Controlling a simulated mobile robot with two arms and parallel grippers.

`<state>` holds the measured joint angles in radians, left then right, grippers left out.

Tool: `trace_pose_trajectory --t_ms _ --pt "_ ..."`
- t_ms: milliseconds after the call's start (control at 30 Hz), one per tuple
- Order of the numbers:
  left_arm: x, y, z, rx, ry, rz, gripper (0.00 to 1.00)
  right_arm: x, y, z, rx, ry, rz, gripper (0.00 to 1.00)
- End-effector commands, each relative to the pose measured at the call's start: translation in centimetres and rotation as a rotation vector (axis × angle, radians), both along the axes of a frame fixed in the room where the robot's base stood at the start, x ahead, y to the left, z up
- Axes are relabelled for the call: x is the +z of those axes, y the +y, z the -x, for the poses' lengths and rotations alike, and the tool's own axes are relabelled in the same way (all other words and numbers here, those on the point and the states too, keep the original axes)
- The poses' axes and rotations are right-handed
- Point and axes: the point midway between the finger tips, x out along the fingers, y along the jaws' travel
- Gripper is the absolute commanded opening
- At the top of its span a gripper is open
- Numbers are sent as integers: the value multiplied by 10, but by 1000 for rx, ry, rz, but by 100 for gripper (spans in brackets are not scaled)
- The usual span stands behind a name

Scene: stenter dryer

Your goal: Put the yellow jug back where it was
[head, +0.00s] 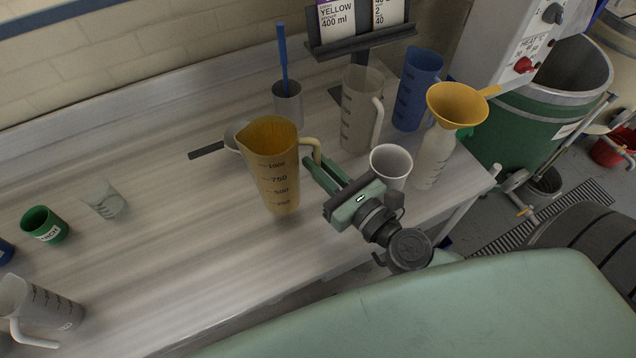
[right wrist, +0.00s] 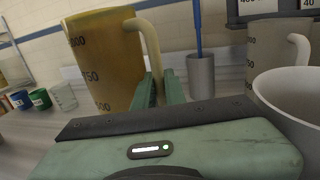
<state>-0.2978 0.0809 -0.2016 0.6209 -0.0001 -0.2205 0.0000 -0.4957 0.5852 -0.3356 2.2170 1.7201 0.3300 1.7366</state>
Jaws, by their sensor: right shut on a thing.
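The yellow jug (head: 276,170) is a translucent measuring jug with black marks up to 1000, upright over the middle of the table. My right gripper (head: 316,164) is shut on its pale handle, coming from the right. The right wrist view shows the jug (right wrist: 103,60) close ahead, with the two green fingers (right wrist: 163,88) around the handle; its base is hidden there. I cannot tell whether the jug touches the table. My left gripper is not in view.
A grey cup with a blue stick (head: 288,103), clear jug (head: 358,110), blue jug (head: 416,90), white cup (head: 391,162) and bottle with yellow funnel (head: 436,150) stand around the right side. A dark-handled scoop (head: 207,150) lies behind the jug.

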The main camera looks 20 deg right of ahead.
Motion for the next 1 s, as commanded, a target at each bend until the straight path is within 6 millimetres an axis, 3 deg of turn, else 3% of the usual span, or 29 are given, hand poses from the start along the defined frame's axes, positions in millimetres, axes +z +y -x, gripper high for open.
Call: trace_pose_trajectory --t_ms 300,767,800,867,1000 --pt "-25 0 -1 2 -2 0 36 -43 0 0 0 0 2 0" --pt "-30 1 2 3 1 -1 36 -49 0 0 0 -1 0 0" --pt "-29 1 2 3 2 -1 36 -48 0 0 0 0 0 17" --pt "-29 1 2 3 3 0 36 -48 0 0 0 0 1 33" --pt "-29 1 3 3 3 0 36 -48 0 0 0 0 1 33"
